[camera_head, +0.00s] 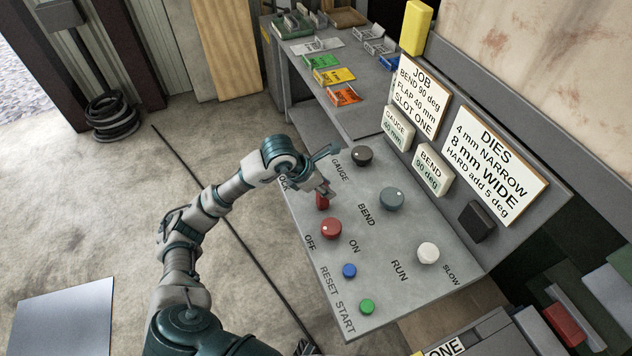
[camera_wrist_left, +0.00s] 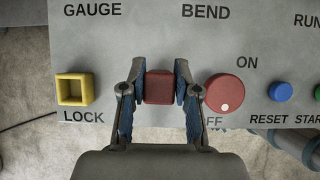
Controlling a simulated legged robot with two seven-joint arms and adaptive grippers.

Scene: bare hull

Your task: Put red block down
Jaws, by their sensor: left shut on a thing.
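The red block (camera_wrist_left: 158,87) is between the fingers of my left gripper (camera_wrist_left: 159,92) in the wrist view, and the gripper is shut on it. In the head view the block (camera_head: 322,201) shows in part below my left gripper (camera_head: 322,188), over the left edge of the grey control panel (camera_head: 375,245). Whether the block touches the panel I cannot tell. A yellow square socket (camera_wrist_left: 75,89) by the word LOCK lies left of the block in the wrist view. My right gripper is not in view.
A red knob (camera_wrist_left: 224,93) stands close to the right of the gripper. Blue (camera_head: 349,270) and green (camera_head: 366,306) buttons and grey (camera_head: 391,198), black (camera_head: 362,155) and white (camera_head: 428,252) knobs stand on the panel. Sign boards (camera_head: 493,158) stand behind.

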